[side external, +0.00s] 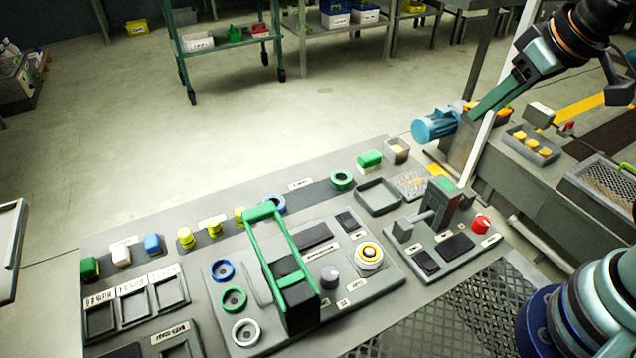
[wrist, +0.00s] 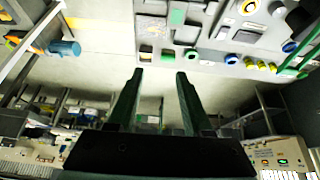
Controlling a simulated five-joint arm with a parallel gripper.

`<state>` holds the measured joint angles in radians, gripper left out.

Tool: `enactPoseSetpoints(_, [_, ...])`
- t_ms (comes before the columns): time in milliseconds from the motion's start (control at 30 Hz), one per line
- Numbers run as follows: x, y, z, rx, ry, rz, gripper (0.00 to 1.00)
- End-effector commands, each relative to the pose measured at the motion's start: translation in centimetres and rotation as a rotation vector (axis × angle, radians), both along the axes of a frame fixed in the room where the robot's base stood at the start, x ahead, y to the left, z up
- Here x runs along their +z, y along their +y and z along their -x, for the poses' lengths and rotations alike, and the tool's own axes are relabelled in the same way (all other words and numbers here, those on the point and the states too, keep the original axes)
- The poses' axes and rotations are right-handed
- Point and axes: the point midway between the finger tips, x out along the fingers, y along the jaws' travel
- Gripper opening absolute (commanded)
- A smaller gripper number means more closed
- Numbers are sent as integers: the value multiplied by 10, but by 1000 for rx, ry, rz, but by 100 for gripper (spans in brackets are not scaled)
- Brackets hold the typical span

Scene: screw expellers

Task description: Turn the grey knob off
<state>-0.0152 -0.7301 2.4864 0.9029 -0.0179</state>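The grey knob (side external: 330,276) stands on the control panel (side external: 372,291) in the side view, between the green lever frame and a white-and-yellow round button. I cannot tell its setting. I cannot surely pick it out in the wrist view. My gripper (wrist: 160,76) shows two green fingers in the wrist view, spread apart with nothing between them. In the side view my gripper (side external: 484,105) hangs at the upper right, beyond the panel's far right corner and well away from the knob. Only part of its fingers shows there.
A tall green lever frame (side external: 262,214) rises just left of the knob. The white-and-yellow button (side external: 369,254) is close on its right. A blue motor (side external: 434,125) and white post are near my gripper.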

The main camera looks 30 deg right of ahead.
Motion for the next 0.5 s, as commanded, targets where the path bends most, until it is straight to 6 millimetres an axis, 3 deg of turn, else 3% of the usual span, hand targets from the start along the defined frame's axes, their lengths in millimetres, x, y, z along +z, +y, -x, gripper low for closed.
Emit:
enactPoseSetpoints(167, [-4,37,-14,231,81,58,68])
enactPoseSetpoints(500, [-37,159,-32,934,267,238,68])
